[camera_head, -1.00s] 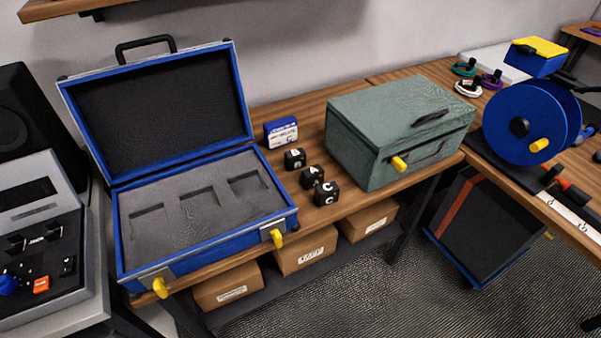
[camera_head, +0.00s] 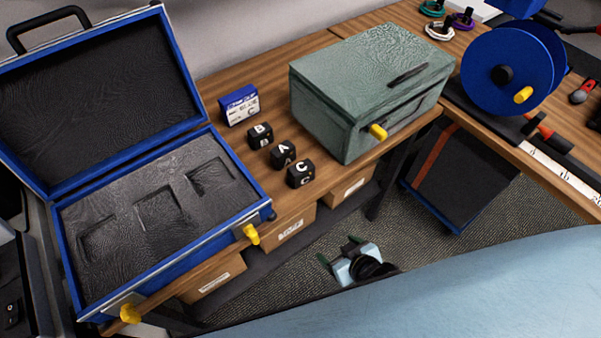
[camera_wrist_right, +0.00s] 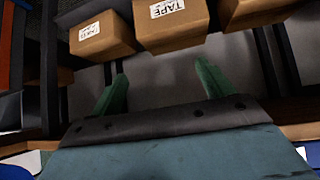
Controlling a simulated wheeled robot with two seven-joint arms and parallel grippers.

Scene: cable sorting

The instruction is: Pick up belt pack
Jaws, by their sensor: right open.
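Several small black belt packs with white letters stand on the wooden table between the blue case and the green box. They include pack B (camera_head: 260,136), pack A (camera_head: 283,154) and pack C (camera_head: 301,174). The open blue case (camera_head: 262,216) has a grey foam bed with three empty recesses. My right gripper (camera_head: 338,251) is in front of the table, lower than its top, apart from the packs. Its two green fingers (camera_wrist_right: 158,90) are spread and empty in the right wrist view. My left gripper is not in view.
A blue and white card box (camera_head: 239,105) stands behind the packs. The green metal box (camera_head: 345,100) is close on their right. Cardboard boxes (camera_head: 290,230) sit on the shelf below, also in the wrist view (camera_wrist_right: 175,22). A blue reel (camera_head: 508,75) stands at the right.

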